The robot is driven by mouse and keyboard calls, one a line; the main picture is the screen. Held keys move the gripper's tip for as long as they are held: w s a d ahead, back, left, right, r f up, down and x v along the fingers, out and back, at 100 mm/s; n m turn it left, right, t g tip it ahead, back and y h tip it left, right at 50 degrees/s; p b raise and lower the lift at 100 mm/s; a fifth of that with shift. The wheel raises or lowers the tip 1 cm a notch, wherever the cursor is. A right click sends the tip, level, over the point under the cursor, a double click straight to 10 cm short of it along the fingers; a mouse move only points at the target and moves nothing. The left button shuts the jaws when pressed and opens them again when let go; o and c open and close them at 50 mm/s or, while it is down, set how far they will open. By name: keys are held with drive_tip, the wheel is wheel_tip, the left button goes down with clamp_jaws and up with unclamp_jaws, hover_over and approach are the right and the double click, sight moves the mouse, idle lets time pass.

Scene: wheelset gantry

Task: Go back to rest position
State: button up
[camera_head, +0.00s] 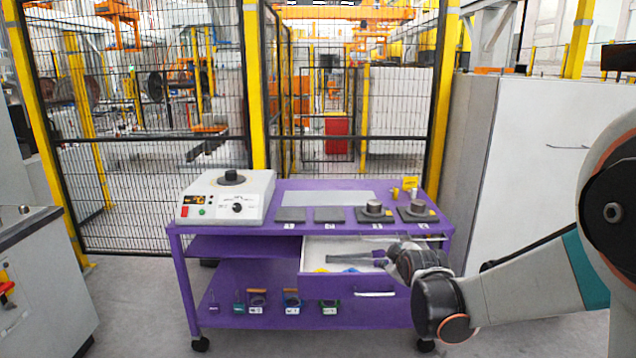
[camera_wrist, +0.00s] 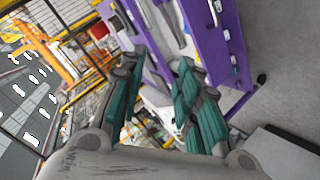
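My gripper (camera_head: 394,256) is in front of the right part of the purple cart (camera_head: 250,247), at the height of its open drawer (camera_head: 390,297). In the wrist view my gripper (camera_wrist: 162,62) has its two green-padded fingers spread apart, with nothing held between them. My arm comes in from the right side of the head view. The gripper and wrist hide part of the drawer's right side. I cannot tell whether the fingers touch the drawer.
The cart top carries a white control box (camera_head: 226,198), dark square pads and metal cylinders (camera_head: 374,208). Small items, partly unclear, lie in the drawer, and several stand on the lower shelf. A mesh fence (camera_head: 150,120) is behind, a grey cabinet (camera_head: 40,285) at left.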

drive_tip(key=s+r+m+g, duration=0.1)
drive_tip(key=s+r+m, duration=0.3)
drive_tip(key=s, duration=0.6)
drive_tip(key=s+m+g, duration=0.3)
drive_tip(key=s+m, duration=0.2)
drive_tip(key=s, duration=2.2)
drive_tip(key=shift+f+m+g, duration=0.25)
drive_tip(key=shift+m+g, duration=0.15)
